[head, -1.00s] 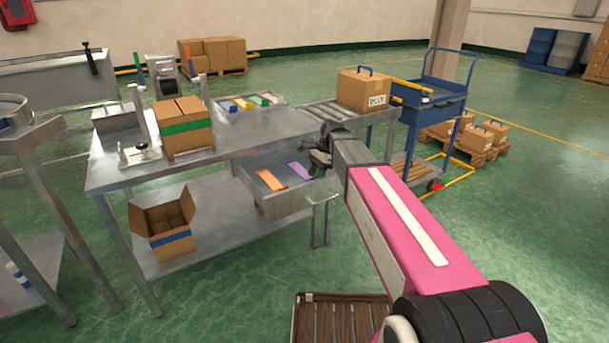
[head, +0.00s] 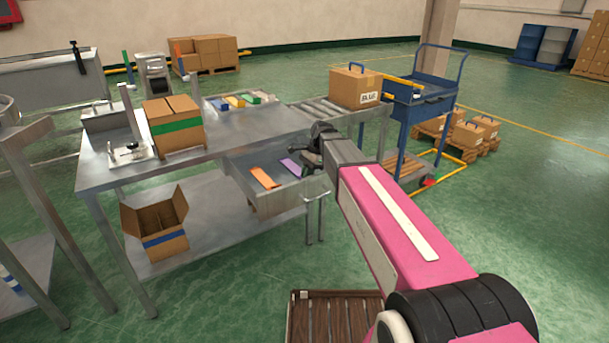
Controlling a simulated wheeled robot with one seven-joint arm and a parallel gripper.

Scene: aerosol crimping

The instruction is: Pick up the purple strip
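The purple strip (head: 290,167) lies in the open drawer (head: 262,200) under the steel table, near the drawer's right side. An orange strip (head: 263,178) lies to its left in the same drawer. My gripper (head: 308,166) is over the right side of the drawer, just right of the purple strip in the picture. It is small and dark here, and my arm's wrist covers part of it. I cannot tell whether its fingers are open or shut, or whether they touch the strip.
The steel table (head: 235,133) carries a green-banded carton (head: 177,125) and a tray of coloured pieces (head: 215,105). A roller section (head: 318,110) with a carton (head: 354,87) adjoins at right, beside a blue cart (head: 420,105). An open box (head: 165,243) stands on the lower shelf.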

